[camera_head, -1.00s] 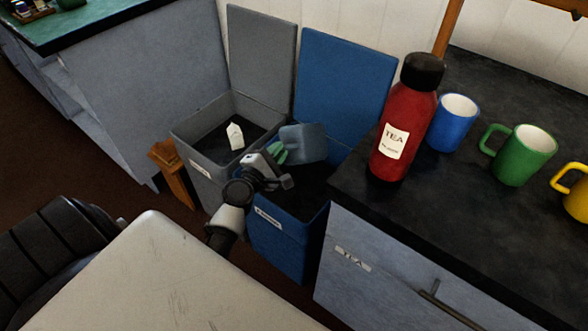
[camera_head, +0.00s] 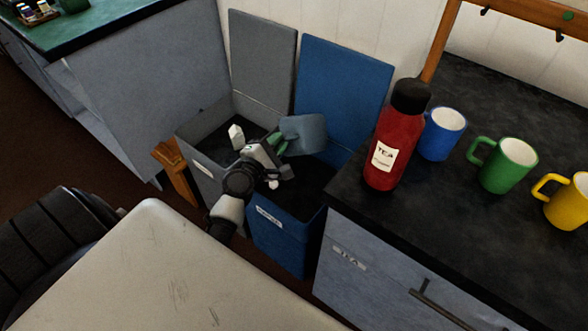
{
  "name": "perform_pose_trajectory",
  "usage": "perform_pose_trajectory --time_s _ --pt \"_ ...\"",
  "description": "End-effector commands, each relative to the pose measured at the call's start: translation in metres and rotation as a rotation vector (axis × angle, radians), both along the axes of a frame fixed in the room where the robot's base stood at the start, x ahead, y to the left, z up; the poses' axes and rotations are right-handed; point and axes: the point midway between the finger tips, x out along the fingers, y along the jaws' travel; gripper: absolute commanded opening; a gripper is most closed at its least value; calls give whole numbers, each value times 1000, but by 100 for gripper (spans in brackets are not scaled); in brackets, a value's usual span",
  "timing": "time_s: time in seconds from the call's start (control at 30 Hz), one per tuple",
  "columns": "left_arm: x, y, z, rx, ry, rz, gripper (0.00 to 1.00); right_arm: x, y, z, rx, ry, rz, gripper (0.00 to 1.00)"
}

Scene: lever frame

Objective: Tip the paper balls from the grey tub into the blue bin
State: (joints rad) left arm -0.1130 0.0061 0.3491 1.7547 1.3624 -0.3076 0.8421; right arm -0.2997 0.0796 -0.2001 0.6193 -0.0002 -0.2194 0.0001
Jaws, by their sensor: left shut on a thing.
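The small grey tub (camera_head: 303,135) is held up over the blue bin (camera_head: 285,236), in front of its raised blue lid. It is tilted, and its inside is turned away so I cannot see into it. My left gripper (camera_head: 280,150) is shut on the tub at its left side; the hand hides part of it. A small white piece (camera_head: 273,184), perhaps a paper ball, shows just below the gripper at the blue bin's opening. The bin's inside is dark, and no other paper balls can be made out. My right gripper is not in view.
A grey bin (camera_head: 205,172) with a white carton (camera_head: 237,137) inside stands left of the blue bin. On the dark counter to the right are a red tea flask (camera_head: 390,148) and blue (camera_head: 440,137), green (camera_head: 503,165) and yellow (camera_head: 566,205) mugs.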

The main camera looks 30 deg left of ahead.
Motion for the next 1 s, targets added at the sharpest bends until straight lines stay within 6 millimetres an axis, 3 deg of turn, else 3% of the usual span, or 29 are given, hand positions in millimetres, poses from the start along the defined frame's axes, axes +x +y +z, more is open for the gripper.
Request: perform_pose_trajectory --time_s 0.27,0.37,0.47,0.8,1.0 --pt "1 -1 1 14 -1 -4 0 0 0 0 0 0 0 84" --pt "3 -10 9 110 1 -25 0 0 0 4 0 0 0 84" --pt "5 -22 19 343 2 -50 0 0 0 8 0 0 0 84" --pt "7 -52 43 1403 -8 -56 0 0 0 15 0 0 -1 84" --pt "4 -70 58 1896 -30 -60 0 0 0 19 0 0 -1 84"
